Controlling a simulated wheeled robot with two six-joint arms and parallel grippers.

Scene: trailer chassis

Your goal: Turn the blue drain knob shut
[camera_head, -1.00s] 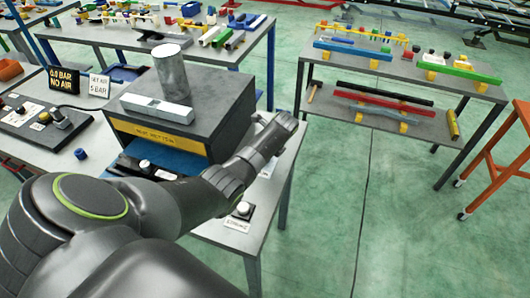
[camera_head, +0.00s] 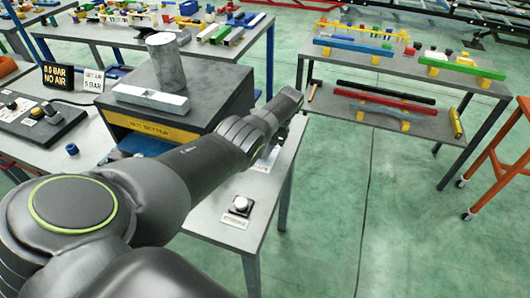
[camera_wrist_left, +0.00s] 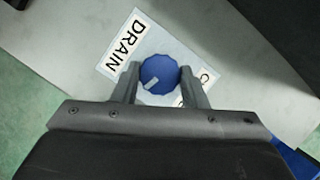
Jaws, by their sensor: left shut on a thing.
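The blue drain knob (camera_wrist_left: 159,74) shows in the left wrist view, with a light pointer mark on its face. It sits beside a white label reading DRAIN (camera_wrist_left: 124,45). My left gripper (camera_wrist_left: 160,80) has one finger on each side of the knob and is shut on it. In the head view my left arm reaches across the table's right side; its gripper and the drain knob are hidden there behind the arm.
A dark box (camera_head: 224,98) with a yellow label stands left of my arm, carrying a metal cylinder (camera_head: 165,62) and a silver block (camera_head: 150,99). A black-and-white button (camera_head: 240,205) is at the table's front. A sign (camera_head: 57,76) reads NO AIR.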

